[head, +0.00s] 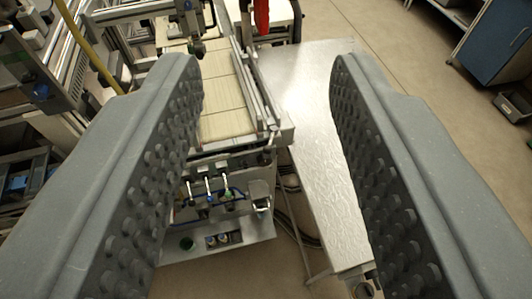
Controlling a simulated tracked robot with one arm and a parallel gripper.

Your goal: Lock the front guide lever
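My gripper (265,68) is open and empty, with its two grey studded fingers large at the left and right. Between them, farther off, is a machine with a pale slatted bed (226,108) and metal guide rails (257,88). On its front face are several small levers (208,187) with pale handles, standing roughly upright. A small metal fitting (262,205) sits to their right. I cannot tell which part is the front guide lever or whether it is locked. The left finger hides part of the machine's left side. Nothing touches the fingers.
A shiny metal table (312,125) stands right of the machine. A red part (261,16) hangs at the top. A yellow hose (92,48) and metal frames crowd the left. A blue cabinet (494,45) and dark bin (514,106) stand far right, with bare floor (400,50) before them.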

